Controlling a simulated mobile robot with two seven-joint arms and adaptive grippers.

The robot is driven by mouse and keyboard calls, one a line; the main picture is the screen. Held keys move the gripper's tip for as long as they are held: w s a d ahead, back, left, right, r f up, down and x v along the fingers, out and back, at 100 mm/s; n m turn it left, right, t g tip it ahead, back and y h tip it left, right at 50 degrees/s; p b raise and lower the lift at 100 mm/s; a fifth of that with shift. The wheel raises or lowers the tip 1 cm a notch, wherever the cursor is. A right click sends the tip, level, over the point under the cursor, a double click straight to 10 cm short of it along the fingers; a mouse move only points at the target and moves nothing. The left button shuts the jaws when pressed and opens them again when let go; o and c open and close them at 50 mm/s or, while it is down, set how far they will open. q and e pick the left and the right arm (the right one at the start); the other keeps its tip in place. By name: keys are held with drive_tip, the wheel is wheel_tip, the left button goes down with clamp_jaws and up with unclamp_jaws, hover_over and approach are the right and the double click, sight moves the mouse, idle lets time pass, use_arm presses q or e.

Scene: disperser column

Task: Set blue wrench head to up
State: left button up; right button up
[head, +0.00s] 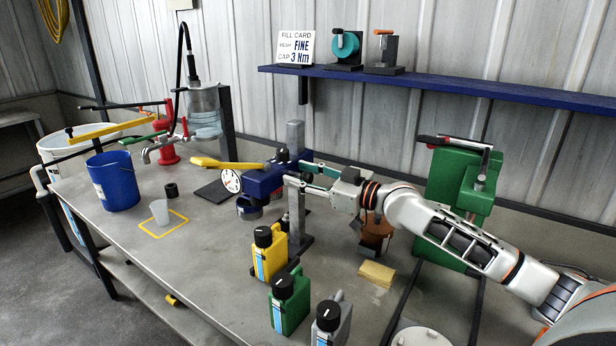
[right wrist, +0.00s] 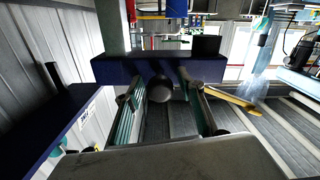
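The blue head (head: 262,182) is a block on the grey upright column, with a long yellow handle (head: 225,164) sticking out level to the left. A white dial hangs at its left side. My right gripper (head: 303,174) is at the block's right side. In the right wrist view the blue block (right wrist: 115,68) spans the top, with a round grey knob (right wrist: 160,88) on its near face. My right gripper's fingers (right wrist: 163,98) stand apart on both sides of the knob, with visible gaps. The yellow handle also shows in that view (right wrist: 232,99). My left gripper is out of view.
Yellow (head: 268,255), green (head: 290,305) and grey bottles stand in front of the column. A green machine (head: 460,185) stands at the right behind my arm. A blue shelf (head: 440,86) runs along the wall. A blue bucket (head: 113,182) stands at the left.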

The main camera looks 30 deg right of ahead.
drive_tip(key=v, duration=1.2)
idle(0.6)
